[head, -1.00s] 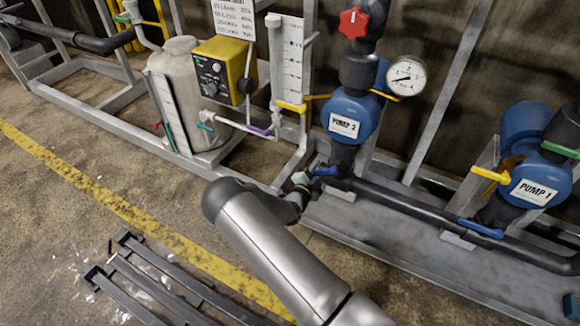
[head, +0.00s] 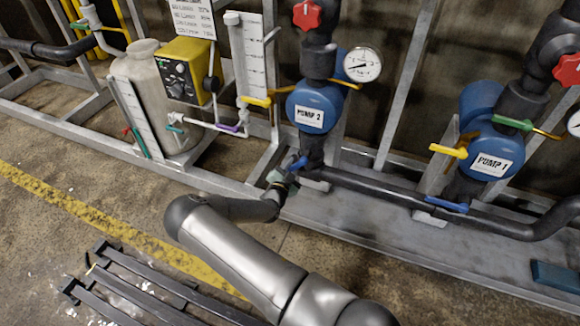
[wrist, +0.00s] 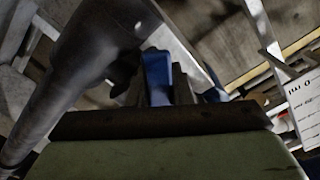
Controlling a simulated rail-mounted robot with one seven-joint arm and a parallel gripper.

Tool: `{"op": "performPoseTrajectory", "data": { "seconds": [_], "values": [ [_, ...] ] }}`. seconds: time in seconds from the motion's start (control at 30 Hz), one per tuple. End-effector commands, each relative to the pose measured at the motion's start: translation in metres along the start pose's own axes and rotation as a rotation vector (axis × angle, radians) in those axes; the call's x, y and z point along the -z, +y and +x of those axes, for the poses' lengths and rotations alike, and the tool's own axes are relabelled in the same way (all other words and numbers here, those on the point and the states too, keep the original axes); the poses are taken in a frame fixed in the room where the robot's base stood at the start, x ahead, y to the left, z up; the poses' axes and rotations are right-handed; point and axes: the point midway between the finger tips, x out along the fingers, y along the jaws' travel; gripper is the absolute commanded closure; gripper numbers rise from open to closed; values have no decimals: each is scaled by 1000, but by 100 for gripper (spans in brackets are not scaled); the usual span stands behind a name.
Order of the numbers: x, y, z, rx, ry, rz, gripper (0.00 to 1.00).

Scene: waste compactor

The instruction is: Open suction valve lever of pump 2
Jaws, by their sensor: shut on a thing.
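Pump 2 (head: 318,104) is a blue pump with a white label, in the middle of the head view. Its suction valve lever (head: 298,162) is a small blue handle low on the dark pipe below the pump. My gripper (head: 286,174) is at this lever. In the wrist view the blue lever (wrist: 157,76) stands between the two dark fingers of my gripper (wrist: 156,92), which are shut on it. The dark pipe (wrist: 85,75) runs along the left. The valve body is mostly hidden behind my gripper in the head view.
Pump 1 (head: 488,150) stands at the right with its own blue lever (head: 446,204). A gauge (head: 362,64) and red knob (head: 308,14) sit above pump 2. A grey frame rail (head: 240,190) runs low past my arm. The floor at left is largely open.

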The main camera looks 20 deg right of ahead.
Motion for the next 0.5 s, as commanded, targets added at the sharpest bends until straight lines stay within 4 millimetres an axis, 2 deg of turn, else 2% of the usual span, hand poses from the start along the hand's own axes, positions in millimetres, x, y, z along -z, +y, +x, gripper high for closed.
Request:
{"op": "performPoseTrajectory", "data": {
  "seconds": [0.07,0.1,0.17,0.2,0.5],
  "values": [
    [-1,2,-1,-4,-2,1,100],
    [-1,2,-1,-4,-2,1,77],
    [-1,2,-1,-3,-2,1,61],
    [-1,1,-1,-3,-2,1,58],
    [0,0,-3,-1,-1,2,58]
  ]
}}
